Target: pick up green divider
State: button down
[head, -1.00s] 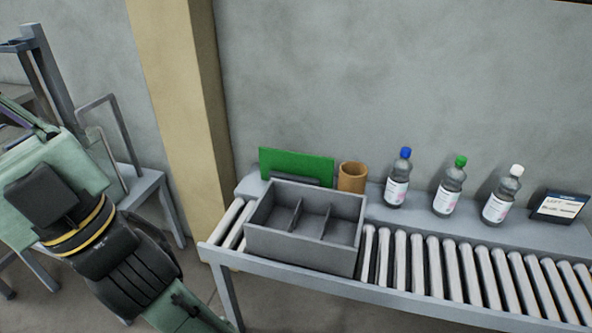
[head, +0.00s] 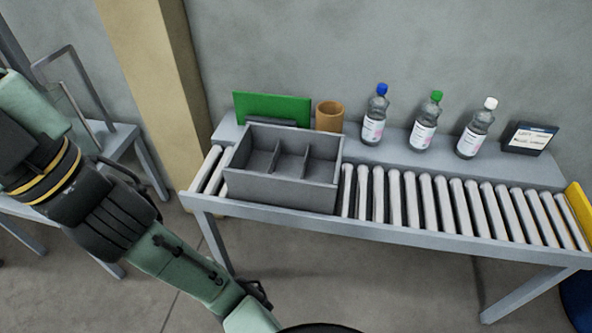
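The green divider (head: 272,107) is a flat green panel standing upright at the back left of the conveyor table, near the wall. Its lower part is hidden by a dark holder (head: 272,123) and the grey box in front of it. My arm reaches in from the left and runs down to the bottom edge of the head view, well in front of and below the divider. My gripper's fingers do not show in the view.
A grey box (head: 262,188) with compartments sits on the rollers in front of the divider. A brown cup (head: 329,116) stands right of the divider. Bottles with blue (head: 375,118), green (head: 425,124) and white (head: 474,132) caps and a small sign (head: 531,138) stand farther right.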

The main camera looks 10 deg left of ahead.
aim_at(298, 109)
jog(key=i+j+u, duration=0.2)
jog(key=i+j, duration=0.2)
jog(key=i+j+u, duration=0.2)
jog(key=i, duration=0.25)
jog(key=i+j+u, duration=0.15)
jog(key=i+j, duration=0.2)
jog(key=i, duration=0.1)
